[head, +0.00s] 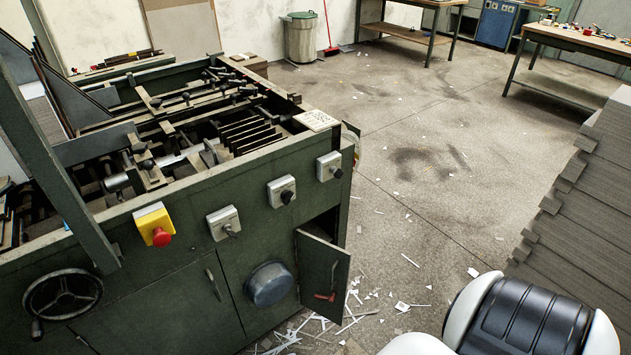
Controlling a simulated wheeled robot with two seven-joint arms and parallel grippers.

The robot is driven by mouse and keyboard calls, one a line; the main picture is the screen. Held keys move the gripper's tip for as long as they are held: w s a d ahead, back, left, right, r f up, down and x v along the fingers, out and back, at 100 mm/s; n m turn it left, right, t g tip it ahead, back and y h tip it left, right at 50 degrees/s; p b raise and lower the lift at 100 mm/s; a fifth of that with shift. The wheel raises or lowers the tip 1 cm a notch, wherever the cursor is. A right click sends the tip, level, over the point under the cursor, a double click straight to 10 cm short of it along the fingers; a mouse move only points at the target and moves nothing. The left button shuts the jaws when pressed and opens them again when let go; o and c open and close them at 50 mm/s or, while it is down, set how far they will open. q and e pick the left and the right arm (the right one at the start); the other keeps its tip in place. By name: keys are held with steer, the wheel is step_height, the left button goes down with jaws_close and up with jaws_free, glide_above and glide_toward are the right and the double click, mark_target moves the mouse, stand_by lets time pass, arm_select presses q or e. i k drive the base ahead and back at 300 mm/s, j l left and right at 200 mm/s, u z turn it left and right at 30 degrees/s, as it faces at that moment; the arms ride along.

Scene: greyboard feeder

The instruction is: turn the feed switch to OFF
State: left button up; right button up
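The dark green feeder machine (175,290) fills the left half of the head view. Its front carries three light grey switch boxes: a left one (217,219) with a metallic-looking knob, a middle one (275,187) with a dark knob, and a right one (325,162) with a dark knob. I cannot read any label, so I cannot tell which is the feed switch or how it is set. A yellow box (147,218) with a red button (161,238) sits left of them. Neither of my grippers is in view.
A small cabinet door (321,270) hangs open below the right switch. A handwheel (60,292) is at lower left. Paper scraps (345,318) litter the floor. Stacked grey board (590,215) stands at right. The floor (440,190) between is mostly clear.

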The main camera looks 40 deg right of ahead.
mark_target(287, 196)
steer(key=i+j+z, duration=0.15)
steer(key=z, duration=0.35)
steer(key=i+j+z, duration=0.1)
steer(key=z, duration=0.4)
steer(key=j+z, duration=0.3)
steer(key=z, duration=0.2)
